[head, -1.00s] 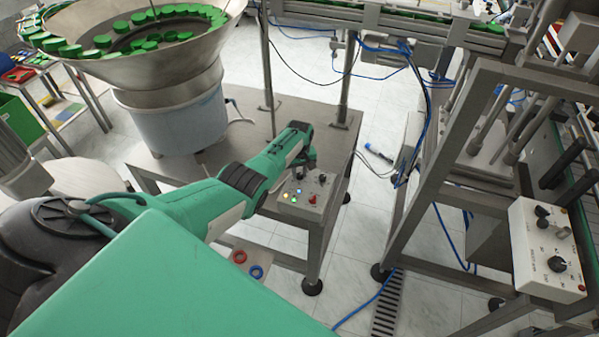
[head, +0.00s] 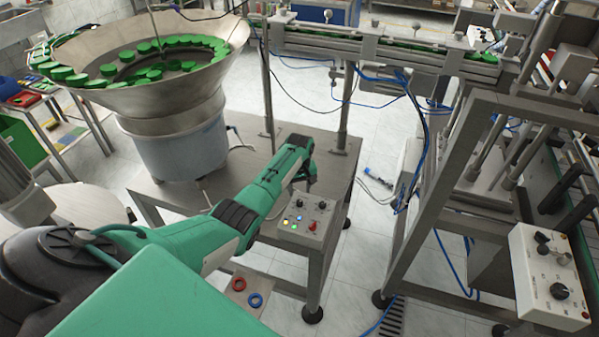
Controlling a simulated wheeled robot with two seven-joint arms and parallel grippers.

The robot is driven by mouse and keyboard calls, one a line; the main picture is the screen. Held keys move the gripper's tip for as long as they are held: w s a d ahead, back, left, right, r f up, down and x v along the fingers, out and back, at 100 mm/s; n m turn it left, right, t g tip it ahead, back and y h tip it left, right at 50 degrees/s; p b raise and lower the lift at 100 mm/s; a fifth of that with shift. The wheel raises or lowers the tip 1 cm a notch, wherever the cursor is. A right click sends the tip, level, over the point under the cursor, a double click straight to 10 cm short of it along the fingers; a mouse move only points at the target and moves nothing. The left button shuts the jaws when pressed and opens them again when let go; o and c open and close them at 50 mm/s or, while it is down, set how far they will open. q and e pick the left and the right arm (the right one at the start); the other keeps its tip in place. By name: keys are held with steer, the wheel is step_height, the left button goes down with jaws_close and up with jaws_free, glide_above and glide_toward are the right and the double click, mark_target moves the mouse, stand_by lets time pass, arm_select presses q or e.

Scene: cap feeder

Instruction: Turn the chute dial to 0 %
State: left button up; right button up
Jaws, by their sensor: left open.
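A small grey control box (head: 305,222) stands on the front right corner of the steel table. My left gripper (head: 312,180) is open just behind the box, over the table, apart from the knobs as far as I can tell. Its fingers are partly hidden by its own wrist. A second, white control box (head: 550,277) at the right has black dials (head: 559,291). The labels are too small to read, so I cannot tell which dial is the chute's. My right gripper is not in view.
A steel feeder bowl (head: 165,95) with green caps stands on the steel table (head: 245,150). A conveyor (head: 390,55) runs across the back. A steel frame (head: 430,200) with blue cables stands between the boxes. Open floor lies between table and frame.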

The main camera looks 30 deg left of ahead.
mark_target(300, 201)
arm_select(q)
step_height(300, 201, up, 8)
steer(key=b, duration=0.1)
steer(key=shift+f, duration=0.2)
stand_by(0.5)
